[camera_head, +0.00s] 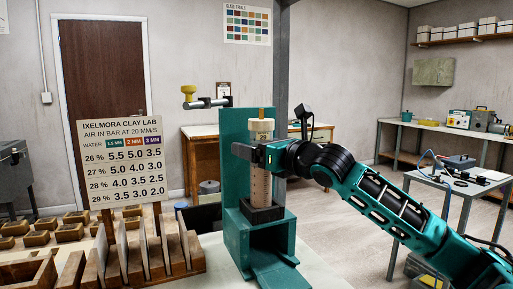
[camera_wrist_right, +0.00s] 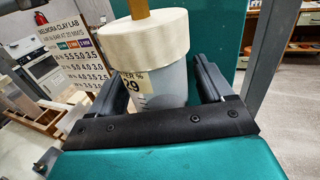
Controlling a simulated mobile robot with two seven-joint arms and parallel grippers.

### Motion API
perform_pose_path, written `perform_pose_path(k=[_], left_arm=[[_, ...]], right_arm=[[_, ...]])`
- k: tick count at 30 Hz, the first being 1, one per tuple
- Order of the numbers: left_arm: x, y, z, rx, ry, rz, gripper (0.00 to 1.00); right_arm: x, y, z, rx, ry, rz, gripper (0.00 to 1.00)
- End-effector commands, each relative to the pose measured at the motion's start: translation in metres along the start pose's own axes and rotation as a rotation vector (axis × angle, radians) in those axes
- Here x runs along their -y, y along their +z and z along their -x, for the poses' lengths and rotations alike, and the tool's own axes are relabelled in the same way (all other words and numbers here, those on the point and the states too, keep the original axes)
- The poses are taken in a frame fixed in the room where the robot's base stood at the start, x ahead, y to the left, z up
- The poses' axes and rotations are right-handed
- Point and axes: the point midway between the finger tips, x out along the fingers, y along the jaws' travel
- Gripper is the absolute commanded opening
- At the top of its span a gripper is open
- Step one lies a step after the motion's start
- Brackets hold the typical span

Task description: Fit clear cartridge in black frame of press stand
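The clear cartridge (camera_head: 261,187) stands upright at the teal press stand (camera_head: 233,130), with a cream cap (camera_head: 261,126), a thin rod on top and a label reading 29. Its lower end meets the black frame (camera_head: 264,214); I cannot tell how deep it sits. My right gripper (camera_head: 256,153) comes from the right at the cartridge's upper body. In the right wrist view the cartridge (camera_wrist_right: 165,90) is between the two dark fingers of that gripper (camera_wrist_right: 160,90), below the cap, and they appear shut on it. My left gripper is not in view.
A wooden rack with upright slabs (camera_head: 130,255) and several small wooden boxes stand left of the press. A sign (camera_head: 120,150) lists air pressures by water percentage. A yellow-knobbed metal part (camera_head: 205,103) shows left of the stand. A side table (camera_head: 455,185) stands right, behind my arm.

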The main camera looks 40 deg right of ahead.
Motion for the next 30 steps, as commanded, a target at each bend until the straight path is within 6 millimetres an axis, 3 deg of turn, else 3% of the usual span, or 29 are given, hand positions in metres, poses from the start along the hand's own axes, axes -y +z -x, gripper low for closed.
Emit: perform_pose_path(k=[13,16,20,30], left_arm=[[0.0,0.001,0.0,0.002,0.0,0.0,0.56],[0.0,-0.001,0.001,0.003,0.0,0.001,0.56],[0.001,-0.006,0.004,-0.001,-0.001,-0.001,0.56],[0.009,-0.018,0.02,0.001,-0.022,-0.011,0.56]], right_arm=[[0.0,-0.002,0.0,-0.005,0.0,-0.002,0.86],[0.0,0.006,0.0,-0.002,0.0,0.002,0.86],[0.0,0.026,0.0,-0.001,0.0,0.006,0.86],[0.0,0.105,0.0,0.0,-0.002,0.005,0.86]])
